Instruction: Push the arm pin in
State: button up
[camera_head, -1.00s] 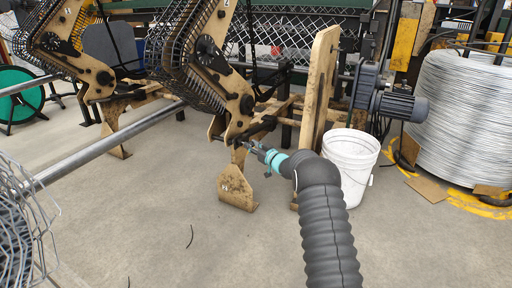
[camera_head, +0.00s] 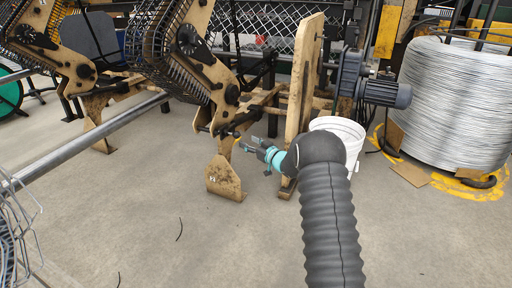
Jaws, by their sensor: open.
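The wooden machine arm (camera_head: 207,72) slants down to a lower joint near the front foot plate (camera_head: 224,178). A dark pin-like part (camera_head: 226,133) shows at this lower joint; it is too small to tell how far in it sits. My gripper (camera_head: 247,144), with a teal body and dark fingers, is just right of and slightly below the joint, pointing left toward it. Its fingers look apart and empty, with a small gap to the joint. My gripper's far side is hidden.
A white bucket (camera_head: 341,128) stands behind my arm. An upright wooden board (camera_head: 302,80) and a grey motor (camera_head: 383,93) are beyond it. A large wire coil (camera_head: 455,100) stands at right. A long metal bar (camera_head: 90,138) runs at left.

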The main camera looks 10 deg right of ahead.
jog(key=shift+v, duration=2)
